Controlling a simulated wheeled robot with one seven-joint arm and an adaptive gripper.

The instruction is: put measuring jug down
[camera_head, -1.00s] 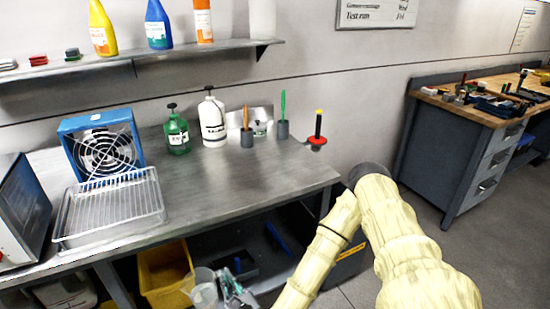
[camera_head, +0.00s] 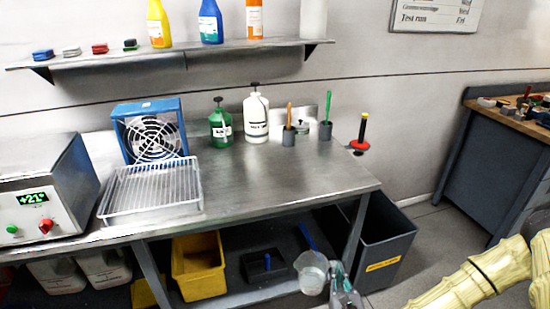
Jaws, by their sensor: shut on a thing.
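The measuring jug (camera_head: 312,272) is a clear, whitish beaker-like vessel at the bottom centre, in front of the steel bench. My gripper (camera_head: 343,290) is just right of it, shut on the jug; its fingers are partly cut off by the bottom edge. The jug is held below the height of the bench top (camera_head: 270,185), in front of the lower shelf. My covered yellow arm comes in from the bottom right. The exact contact between fingers and jug is hard to make out.
Below are a yellow bin (camera_head: 198,268) and a grey bin (camera_head: 385,240).

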